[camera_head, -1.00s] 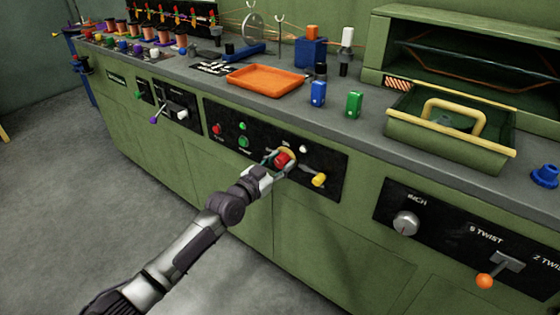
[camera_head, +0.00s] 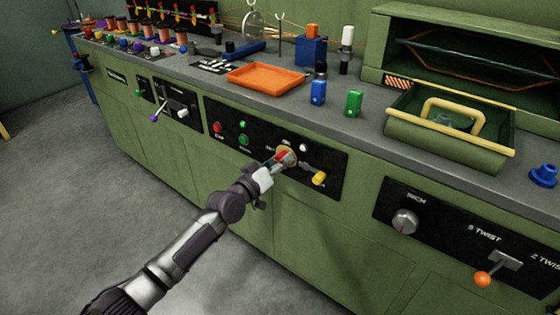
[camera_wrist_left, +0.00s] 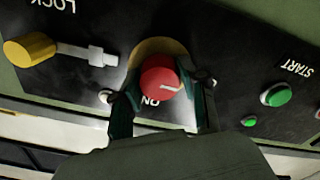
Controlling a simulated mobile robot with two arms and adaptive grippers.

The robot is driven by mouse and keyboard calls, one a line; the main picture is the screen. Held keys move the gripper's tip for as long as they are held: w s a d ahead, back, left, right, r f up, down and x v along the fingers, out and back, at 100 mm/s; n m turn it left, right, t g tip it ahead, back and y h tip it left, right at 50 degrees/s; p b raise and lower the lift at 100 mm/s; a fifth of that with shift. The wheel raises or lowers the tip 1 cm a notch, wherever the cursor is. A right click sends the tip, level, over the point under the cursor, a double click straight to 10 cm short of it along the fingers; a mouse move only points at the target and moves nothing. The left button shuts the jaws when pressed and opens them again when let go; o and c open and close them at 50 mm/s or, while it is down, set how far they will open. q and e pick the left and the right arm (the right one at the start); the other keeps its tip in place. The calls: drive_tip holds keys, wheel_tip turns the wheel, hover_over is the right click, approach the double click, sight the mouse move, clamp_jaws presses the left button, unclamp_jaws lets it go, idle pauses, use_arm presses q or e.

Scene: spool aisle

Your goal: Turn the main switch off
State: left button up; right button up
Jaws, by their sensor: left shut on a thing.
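The main switch is a red knob (camera_wrist_left: 160,76) on a yellow round plate (camera_wrist_left: 150,48), set in a black panel. In the left wrist view the label ON shows upside down below it, and a short white line marks its face. In the head view the red knob (camera_head: 281,155) is partly hidden by my gripper. My left gripper (camera_wrist_left: 161,98) is shut on the knob, one dark finger on each side. It also shows in the head view (camera_head: 277,162), reaching the panel from the front left. My right gripper is not in view.
A yellow lock lever (camera_head: 318,178) sits just right of the switch. A red button (camera_head: 217,127) and a green start button (camera_head: 243,140) lie to its left. An orange tray (camera_head: 265,79) stands on the bench above. The floor before the cabinet is clear.

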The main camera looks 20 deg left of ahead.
use_arm(q)
drive_tip(key=shift+f, duration=0.1)
idle(0.5)
drive_tip(key=o, duration=1.1)
drive_tip(key=shift+o, duration=0.2)
drive_tip(key=shift+s, duration=0.1)
drive_tip(key=v, duration=1.2)
